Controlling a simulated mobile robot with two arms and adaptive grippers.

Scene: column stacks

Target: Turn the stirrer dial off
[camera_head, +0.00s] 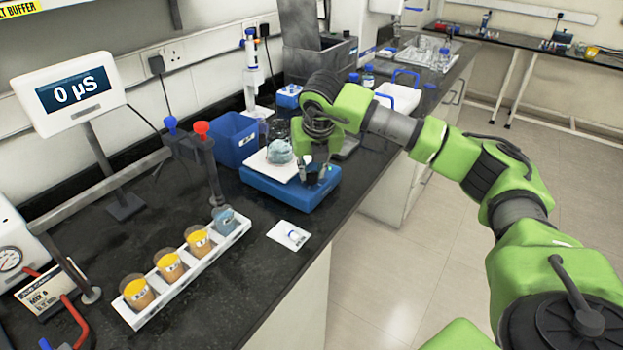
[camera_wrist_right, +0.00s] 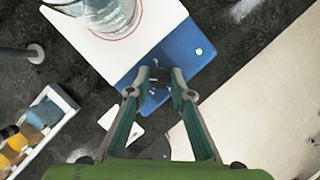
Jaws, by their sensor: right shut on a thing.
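The blue stirrer (camera_head: 290,190) with a white top plate (camera_head: 262,164) stands on the dark bench. A glass beaker with pale blue-grey contents (camera_head: 279,151) stands on the plate. It also shows in the right wrist view (camera_wrist_right: 105,14). My right gripper (camera_head: 317,176) is at the stirrer's front right part. In the right wrist view its fingertips (camera_wrist_right: 160,80) are closed around the small dark dial (camera_wrist_right: 158,84) on the blue housing. A lit green-white spot (camera_wrist_right: 199,51) shows on the housing beside the dial. The left gripper is not in view.
A white rack (camera_head: 190,270) with several beakers stands left of the stirrer. Floor is free to the right.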

